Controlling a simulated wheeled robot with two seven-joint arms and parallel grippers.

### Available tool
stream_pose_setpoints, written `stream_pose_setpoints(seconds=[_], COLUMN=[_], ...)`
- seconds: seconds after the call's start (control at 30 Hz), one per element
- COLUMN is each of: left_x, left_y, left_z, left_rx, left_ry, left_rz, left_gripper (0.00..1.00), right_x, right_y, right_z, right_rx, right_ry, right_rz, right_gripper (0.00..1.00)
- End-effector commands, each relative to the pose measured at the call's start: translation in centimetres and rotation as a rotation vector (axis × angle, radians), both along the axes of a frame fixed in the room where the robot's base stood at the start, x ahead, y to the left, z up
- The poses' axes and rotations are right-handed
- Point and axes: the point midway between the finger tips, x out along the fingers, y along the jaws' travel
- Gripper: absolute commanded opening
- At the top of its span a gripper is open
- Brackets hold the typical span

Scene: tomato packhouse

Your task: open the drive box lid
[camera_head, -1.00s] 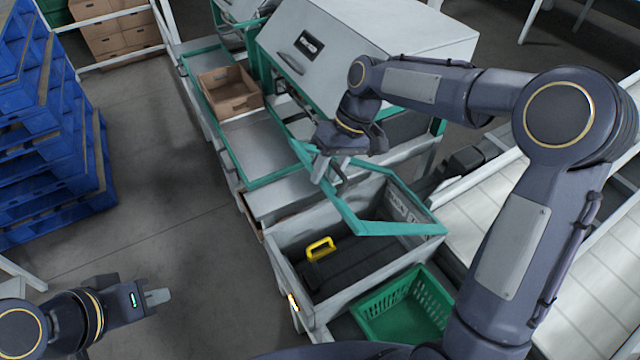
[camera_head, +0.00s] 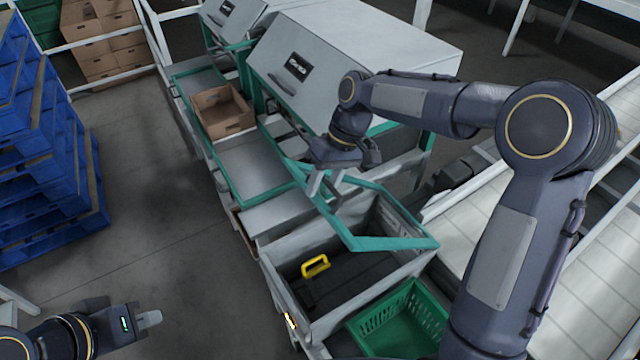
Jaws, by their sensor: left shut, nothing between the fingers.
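The drive box (camera_head: 283,290) is a light grey open-topped box at the lower middle. A teal-edged frame (camera_head: 393,243), which looks like its lid, is tilted up over the opening. A yellow handle (camera_head: 315,265) shows on a dark surface inside the box. My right gripper (camera_head: 324,183) is at the frame's upper left end, its two fingers apart and pointing down. I cannot tell whether they touch the frame's edge. My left gripper (camera_head: 150,318) is shut and empty, low on the left over the floor, well apart from the box.
A green crate (camera_head: 375,330) stands right in front of the box. Grey hooded machines (camera_head: 345,50) and a cardboard box (camera_head: 222,110) are behind. A roller conveyor (camera_head: 455,255) runs at the right. Blue pallets (camera_head: 45,190) are stacked at the left, with clear floor between.

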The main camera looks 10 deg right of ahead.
Motion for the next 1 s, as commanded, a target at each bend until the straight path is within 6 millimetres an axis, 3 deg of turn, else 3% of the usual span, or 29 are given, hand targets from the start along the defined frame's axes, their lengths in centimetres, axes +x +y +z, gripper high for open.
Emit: stream_pose_setpoints(seconds=[0.4,1.0], left_x=[0.0,0.0], left_y=[0.0,0.0], left_z=[1.6,1.4], left_rx=[0.0,0.0], left_ry=[0.0,0.0], left_rz=[0.0,0.0], left_gripper=[0.0,0.0], right_x=[0.4,0.9], right_y=[-1.0,-2.5], right_z=[3.2,5.5], right_rx=[0.009,0.004], right_ry=[-0.003,-0.001], right_rz=[0.004,0.002], right_gripper=[0.33,0.33])
